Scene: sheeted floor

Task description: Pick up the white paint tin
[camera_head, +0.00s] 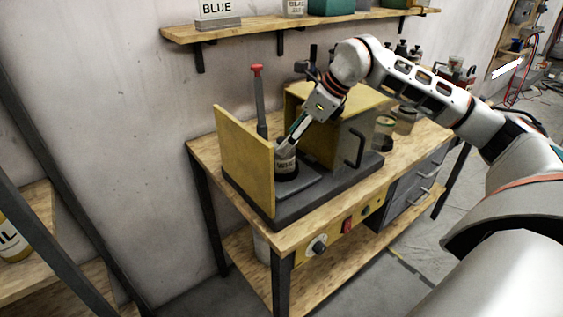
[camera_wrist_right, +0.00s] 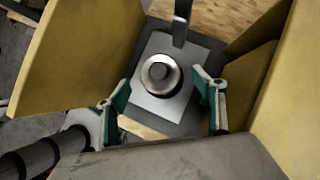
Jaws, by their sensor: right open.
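The white paint tin (camera_head: 286,163), with dark lettering on its pale label, stands upright on the dark base of the yellow machine, between its yellow panel and yellow box. In the right wrist view a round metal top (camera_wrist_right: 160,75) with a darker centre, apparently the tin's, shows over a light grey plate. My right gripper (camera_head: 292,142) reaches down to the tin from above right, its tips close to the tin's top. In the wrist view the open fingers (camera_wrist_right: 162,100) are wide apart, one towards each side of the round top. Contact cannot be made out. My left gripper is not in view.
The yellow panel (camera_head: 246,152) stands close on the left and the yellow box (camera_head: 330,135) on the right. A post with a red handle (camera_head: 258,90) rises behind the tin. Glass jars (camera_head: 404,119) stand further right on the wooden bench (camera_head: 205,152). A wall shelf (camera_head: 300,24) hangs above.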

